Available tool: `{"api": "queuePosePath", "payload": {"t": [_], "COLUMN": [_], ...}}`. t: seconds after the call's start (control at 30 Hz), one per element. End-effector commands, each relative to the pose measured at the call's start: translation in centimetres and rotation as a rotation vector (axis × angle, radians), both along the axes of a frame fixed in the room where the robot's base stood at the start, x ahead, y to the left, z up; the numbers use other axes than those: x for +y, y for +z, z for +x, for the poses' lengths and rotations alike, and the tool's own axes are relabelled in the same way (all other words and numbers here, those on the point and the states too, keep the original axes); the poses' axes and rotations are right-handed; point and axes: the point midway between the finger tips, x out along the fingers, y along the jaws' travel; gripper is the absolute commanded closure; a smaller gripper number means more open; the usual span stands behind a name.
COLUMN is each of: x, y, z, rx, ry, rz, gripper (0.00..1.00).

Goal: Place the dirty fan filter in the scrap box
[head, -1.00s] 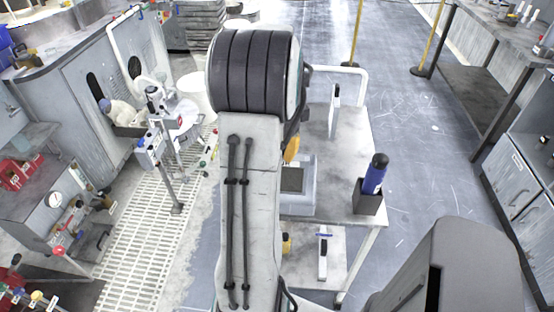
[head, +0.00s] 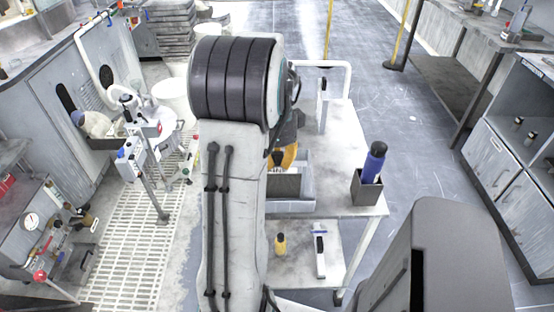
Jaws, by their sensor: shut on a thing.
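My arm's large grey link fills the middle of the head view and covers much of my gripper (head: 284,157). Only dark and orange parts of the gripper show at the link's right edge, over the cart. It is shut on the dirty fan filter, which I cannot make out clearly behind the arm. A grey open box (head: 307,190), seemingly the scrap box, stands on the cart top below the gripper. Its left side is hidden by my arm, and a dark grey area shows within it. I cannot tell whether the gripper touches the box.
The white cart (head: 338,155) carries a dark holder with a blue bottle (head: 374,163) at its right edge. A yellow bottle (head: 280,244) and a white tool (head: 319,250) are on its lower shelf. Machines stand left, cabinets right. The floor right of the cart is clear.

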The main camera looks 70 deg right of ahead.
Motion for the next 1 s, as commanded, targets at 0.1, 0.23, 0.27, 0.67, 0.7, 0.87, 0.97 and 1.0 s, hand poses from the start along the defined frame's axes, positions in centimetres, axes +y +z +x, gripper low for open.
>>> {"api": "queuePosePath", "payload": {"t": [0.1, 0.23, 0.27, 0.67, 0.7, 0.87, 0.97, 1.0], "x": [0.0, 0.0, 0.0, -0.1, 0.0, 0.1, 0.1, 0.1], "y": [-0.1, -0.1, -0.1, 1.0, 1.5, 4.2, 5.7, 6.2], "z": [0.0, 0.0, 0.0, 0.0, 0.0, 0.0, 0.0, 0.0], "rx": [0.000, 0.000, 0.000, 0.000, 0.000, -0.001, -0.001, -0.001], "ry": [0.000, 0.000, 0.000, 0.000, 0.000, 0.000, 0.000, 0.000], "rz": [0.001, 0.001, 0.001, -0.004, -0.004, -0.006, -0.007, -0.007], "gripper": [0.69, 0.58, 0.58, 0.58, 0.58, 0.58, 0.58, 0.58]}}
